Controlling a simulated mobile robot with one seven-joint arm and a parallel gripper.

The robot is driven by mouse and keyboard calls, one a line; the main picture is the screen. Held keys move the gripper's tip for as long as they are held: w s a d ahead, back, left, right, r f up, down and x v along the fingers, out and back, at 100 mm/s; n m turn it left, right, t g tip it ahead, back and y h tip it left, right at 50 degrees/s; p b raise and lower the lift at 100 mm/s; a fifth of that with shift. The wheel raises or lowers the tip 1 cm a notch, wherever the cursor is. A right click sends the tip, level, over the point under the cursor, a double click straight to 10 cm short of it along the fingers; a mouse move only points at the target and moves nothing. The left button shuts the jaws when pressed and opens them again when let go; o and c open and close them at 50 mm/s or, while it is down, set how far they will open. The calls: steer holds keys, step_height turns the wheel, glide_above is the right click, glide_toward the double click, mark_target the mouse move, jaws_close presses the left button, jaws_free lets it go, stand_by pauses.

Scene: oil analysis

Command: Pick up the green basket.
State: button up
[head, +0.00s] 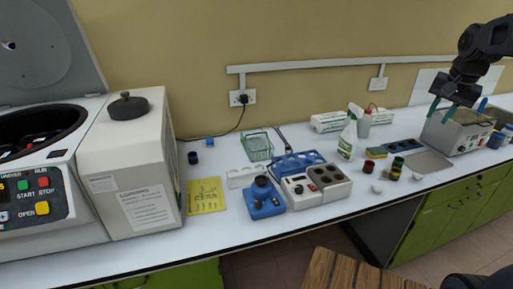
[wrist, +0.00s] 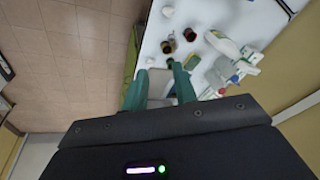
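The green basket (head: 257,146) is a small wire-like, pale green container on the white bench, left of centre in the head view, near the wall. My gripper (head: 457,108) is at the upper right of the head view, above the far right part of the bench and well away from the basket. Its two green fingers are spread apart with nothing held between them. In the wrist view my gripper (wrist: 157,72) also shows open, over the bench edge. The basket cannot be made out in the wrist view.
A large white centrifuge (head: 130,165) stands left of the basket. A yellow sheet (head: 206,195), a blue tube rack (head: 297,162) and a heater block (head: 316,186) lie near it. A spray bottle (head: 348,138) and a grey bath (head: 458,132) stand farther right.

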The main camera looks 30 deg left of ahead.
steer(key=w+a+f+m+g, duration=0.1)
steer(key=w+a+f+m, duration=0.1)
steer(key=w+a, duration=0.9)
steer(key=m+g+h, duration=0.1)
steer(key=m+g, duration=0.1)
steer(key=m, duration=0.2)
glide_above(263, 160)
steer(key=f, duration=2.3)
steer(key=shift+w+d+f, duration=0.25)
steer(key=shift+w+f, duration=0.1)
steer(key=shift+f, duration=0.05)
steer(key=shift+s+a+f, duration=0.15)
steer(key=shift+a+f, duration=0.1)
steer(key=shift+f, duration=0.25)
steer(key=shift+s+f, duration=0.1)
steer(key=shift+f, duration=5.05)
jaws_close()
